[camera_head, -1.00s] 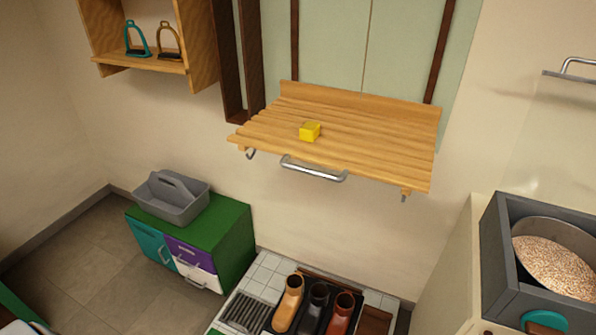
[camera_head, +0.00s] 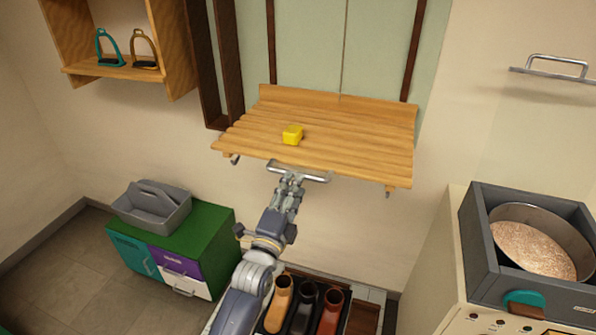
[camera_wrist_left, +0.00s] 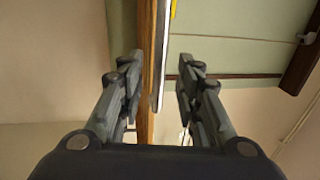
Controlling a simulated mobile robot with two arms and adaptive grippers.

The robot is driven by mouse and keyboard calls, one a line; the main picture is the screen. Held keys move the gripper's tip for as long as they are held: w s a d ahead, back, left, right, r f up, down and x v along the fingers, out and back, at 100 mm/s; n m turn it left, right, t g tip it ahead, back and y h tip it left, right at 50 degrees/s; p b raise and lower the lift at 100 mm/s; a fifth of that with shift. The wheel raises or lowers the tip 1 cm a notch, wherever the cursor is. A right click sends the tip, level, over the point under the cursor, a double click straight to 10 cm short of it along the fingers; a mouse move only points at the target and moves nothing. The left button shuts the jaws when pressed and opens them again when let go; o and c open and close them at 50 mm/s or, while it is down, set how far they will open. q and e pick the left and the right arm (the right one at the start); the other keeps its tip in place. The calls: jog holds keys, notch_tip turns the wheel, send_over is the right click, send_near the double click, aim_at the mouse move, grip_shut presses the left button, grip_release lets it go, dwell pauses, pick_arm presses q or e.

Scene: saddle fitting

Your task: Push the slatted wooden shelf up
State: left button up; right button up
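The slatted wooden shelf (camera_head: 345,142) sticks out from the wall, roughly level, with a raised back edge. A silver bar handle (camera_head: 313,178) is fixed along its front edge. My left gripper (camera_head: 289,172) is at the left part of this handle, coming from below and in front. In the left wrist view my left gripper (camera_wrist_left: 157,82) has its fingers apart, with the silver handle (camera_wrist_left: 161,55) and the shelf's wooden edge (camera_wrist_left: 147,45) showing between them. I see no finger pressed on the handle. My right gripper is not in view.
A yellow block (camera_head: 293,134) lies on the shelf. Hooks hang under its front corners. Below stand boots (camera_head: 305,308) and a green cabinet with a grey caddy (camera_head: 152,207). A stirrup cubby (camera_head: 125,70) hangs at left; a grain pan (camera_head: 540,245) sits at right.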

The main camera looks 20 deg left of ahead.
pick_arm(q)
jog(key=shift+w+d+r+p, duration=0.1)
jog(key=shift+w+r+p, duration=0.15)
jog(key=shift+w, duration=1.05)
jog(key=shift+w+r+p, duration=0.2)
jog(key=shift+w, duration=1.1)
grip_shut()
